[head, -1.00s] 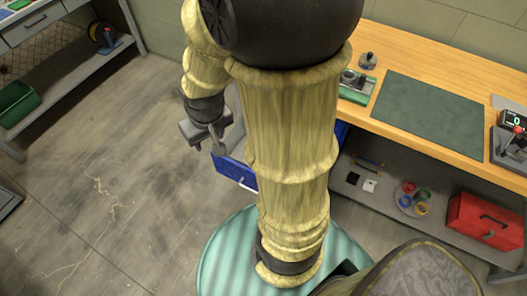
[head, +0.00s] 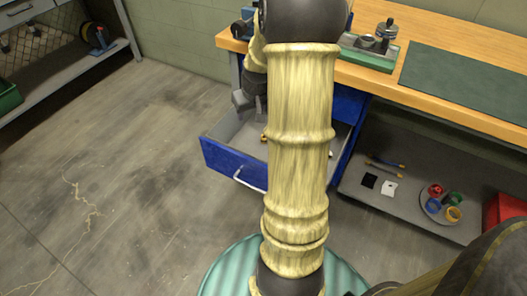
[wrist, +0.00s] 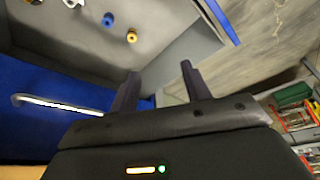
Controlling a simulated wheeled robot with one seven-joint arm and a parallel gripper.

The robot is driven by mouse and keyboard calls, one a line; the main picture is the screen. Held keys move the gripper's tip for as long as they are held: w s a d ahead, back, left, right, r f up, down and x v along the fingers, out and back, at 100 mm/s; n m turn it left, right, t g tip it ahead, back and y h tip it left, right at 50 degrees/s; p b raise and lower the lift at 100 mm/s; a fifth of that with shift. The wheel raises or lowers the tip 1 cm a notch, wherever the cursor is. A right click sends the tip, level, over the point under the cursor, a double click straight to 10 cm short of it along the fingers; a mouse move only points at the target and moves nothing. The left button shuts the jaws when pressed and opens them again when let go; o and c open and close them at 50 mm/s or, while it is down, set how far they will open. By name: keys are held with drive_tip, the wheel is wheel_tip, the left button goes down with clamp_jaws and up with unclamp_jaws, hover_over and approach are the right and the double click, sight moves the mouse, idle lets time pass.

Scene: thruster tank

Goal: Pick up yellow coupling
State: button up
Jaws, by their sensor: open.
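An open blue drawer (head: 222,163) sits under the workbench. In the wrist view, a small yellow-orange coupling (wrist: 132,36) lies on the grey drawer floor, beside a blue piece (wrist: 108,19) and a white one (wrist: 73,3). In the head view a small gold piece (head: 264,138) shows in the drawer beside my arm; I cannot tell if it is the same coupling. My gripper (wrist: 158,72) is open and empty, above the drawer and apart from the pieces. In the head view my arm hides part of the drawer, and the gripper (head: 250,103) shows only partly.
The wooden workbench (head: 470,105) with a green mat (head: 470,82) stands behind the drawer. The lower shelf (head: 400,205) holds a round dish (head: 440,218) with coloured rings, and a red box (head: 508,212). The floor at left is clear.

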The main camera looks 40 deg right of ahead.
drive_tip(key=d+f+m+b, duration=0.1)
drive_tip(key=d+f+b, duration=0.4)
drive_tip(key=d+f, duration=0.3)
drive_tip(key=shift+d+f+t+b, duration=0.15)
drive_tip(key=shift+f+t+b, duration=0.05)
drive_tip(key=shift+t+b, duration=0.15)
drive_tip(key=shift+f, duration=0.1)
drive_tip(key=b+x, duration=0.5)
drive_tip(key=x, duration=0.6)
drive_tip(key=shift+d+f, duration=0.2)
drive_tip(key=shift+f, duration=0.2)
drive_tip(key=shift+w+f, duration=0.2)
drive_tip(key=shift+w, duration=0.05)
drive_tip(key=shift+r, duration=0.1)
drive_tip(key=shift+s, duration=0.1)
